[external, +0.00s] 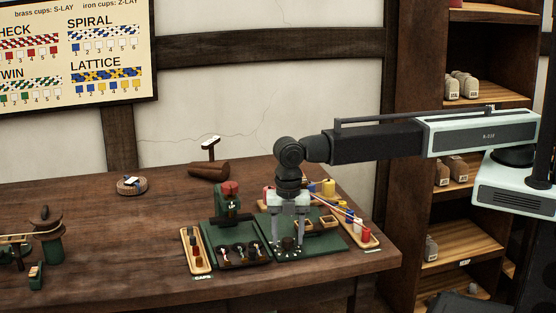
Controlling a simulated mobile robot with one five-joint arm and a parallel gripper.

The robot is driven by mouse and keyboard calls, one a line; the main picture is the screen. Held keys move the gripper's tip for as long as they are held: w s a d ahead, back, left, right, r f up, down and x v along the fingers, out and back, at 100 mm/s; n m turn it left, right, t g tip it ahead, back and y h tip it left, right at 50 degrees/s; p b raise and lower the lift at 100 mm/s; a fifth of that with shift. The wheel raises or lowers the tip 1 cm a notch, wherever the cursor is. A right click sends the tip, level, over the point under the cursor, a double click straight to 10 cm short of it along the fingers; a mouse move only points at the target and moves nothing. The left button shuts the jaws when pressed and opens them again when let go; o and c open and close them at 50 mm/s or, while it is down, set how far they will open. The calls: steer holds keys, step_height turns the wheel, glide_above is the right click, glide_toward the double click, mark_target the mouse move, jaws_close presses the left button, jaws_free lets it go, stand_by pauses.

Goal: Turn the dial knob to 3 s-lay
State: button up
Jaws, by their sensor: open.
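The dial knob (287,242) is a small dark knob on a green base plate (318,250) near the front of the wooden table. Light marks surround it, too small to read, so its setting cannot be told. My gripper (288,228) points straight down with its fingers open, right above or around the knob. Whether the fingers touch the knob cannot be told. The gripper hides part of the plate behind it.
A dark block with several cups (244,254) stands just left of the knob. A green post with a red top (231,198) rises behind it.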

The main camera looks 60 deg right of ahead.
mark_target(288, 239)
steer(key=shift+r, duration=0.1)
step_height(288, 239, up, 8)
steer(key=p, duration=0.8)
steer(key=shift+f, duration=0.2)
steer(key=shift+d, duration=0.1)
steer(key=d+f+m+b, duration=0.1)
steer(key=d+m, duration=0.1)
steer(key=d, duration=0.3)
steer(key=s+d+f+m+b, duration=0.1)
steer(key=d+m, duration=0.1)
steer(key=d, duration=0.4)
steer(key=s+d+m+b, duration=0.1)
steer(key=d+m, duration=0.1)
steer(key=d, duration=0.4)
steer(key=shift+s+d+f, duration=0.25)
steer(key=shift+f, duration=0.15)
steer(key=d+r+m+p, duration=0.1)
steer(key=d+m, duration=0.8)
steer(key=d, duration=0.9)
steer(key=w+d+r+m+p, duration=0.1)
steer(key=d+m, duration=0.8)
steer(key=d, duration=1)
steer(key=shift+d+r+p, duration=0.25)
steer(key=shift+r+p, duration=0.1)
steer(key=shift+r, duration=0.05)
steer(key=shift+w, duration=0.1)
